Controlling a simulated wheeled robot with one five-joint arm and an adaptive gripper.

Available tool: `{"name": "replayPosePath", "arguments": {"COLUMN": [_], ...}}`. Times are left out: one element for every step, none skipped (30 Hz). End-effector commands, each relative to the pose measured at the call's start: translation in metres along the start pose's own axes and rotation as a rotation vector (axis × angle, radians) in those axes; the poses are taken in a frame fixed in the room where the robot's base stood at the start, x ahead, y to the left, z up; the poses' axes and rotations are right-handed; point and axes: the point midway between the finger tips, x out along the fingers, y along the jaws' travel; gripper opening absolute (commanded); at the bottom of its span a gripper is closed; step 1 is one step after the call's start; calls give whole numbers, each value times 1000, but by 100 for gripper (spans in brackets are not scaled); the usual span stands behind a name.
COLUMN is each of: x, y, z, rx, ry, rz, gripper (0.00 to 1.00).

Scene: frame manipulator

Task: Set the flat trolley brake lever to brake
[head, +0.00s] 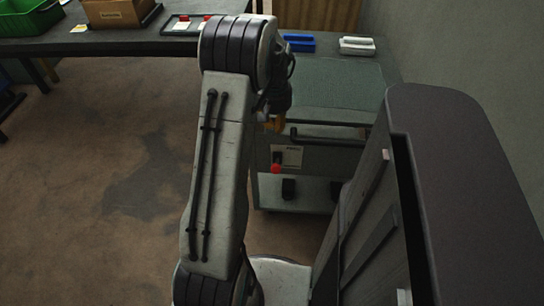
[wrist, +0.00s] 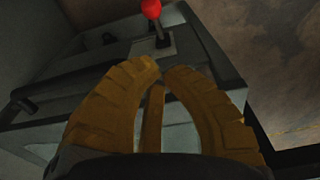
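The brake lever has a red knob and a dark stem on a pale plate. In the head view its red knob (head: 276,169) shows at the lower left of the plate (head: 290,155) on the front of the grey-green flat trolley (head: 340,88). In the wrist view the red knob (wrist: 151,8) is at the top edge, beyond my fingertips. My gripper (wrist: 161,71) has yellow fingers with the tips close together and nothing visible between them. In the head view my gripper (head: 274,124) is partly hidden by my arm and appears above the lever, apart from it.
A black handle bar (head: 325,136) runs across the trolley front. Blue (head: 299,42) and white (head: 357,46) items lie behind the trolley top. A dark table (head: 130,42) with a green bin (head: 28,18) and cardboard box (head: 120,12) stands at left. Floor at left is clear.

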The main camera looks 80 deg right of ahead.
Motion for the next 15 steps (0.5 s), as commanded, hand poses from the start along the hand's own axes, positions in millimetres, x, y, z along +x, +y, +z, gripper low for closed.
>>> {"name": "replayPosePath", "arguments": {"x": [0, 0, 0, 0, 1, 2, 3, 5, 8, 11, 15, 20, 25, 29, 36], "y": [0, 0, 0, 0, 0, 0, -1, -1, -1, -1, -1, -1, -1, -1, -1], "z": [0, 0, 0, 0, 0, 0, 0, 0, 0, 0, 0, 1, 1, 1, 1], "rx": [0, 0, 0, -1, -1, -1, -1, -1, -1, -1, -1, -1, -1, -1, -1], "ry": [0, 0, 0, 0, 0, -1, -1, -1, -1, -1, -1, -3, -3, -3, -3], "rz": [0, 0, 0, 0, 0, 0, 0, 0, 0, 0, 0, -1, -1, -1, -1], "gripper": [0, 0, 0, 0, 0, 0, 0, 0, 0, 0, 0, 0, 0, 0, 0]}}
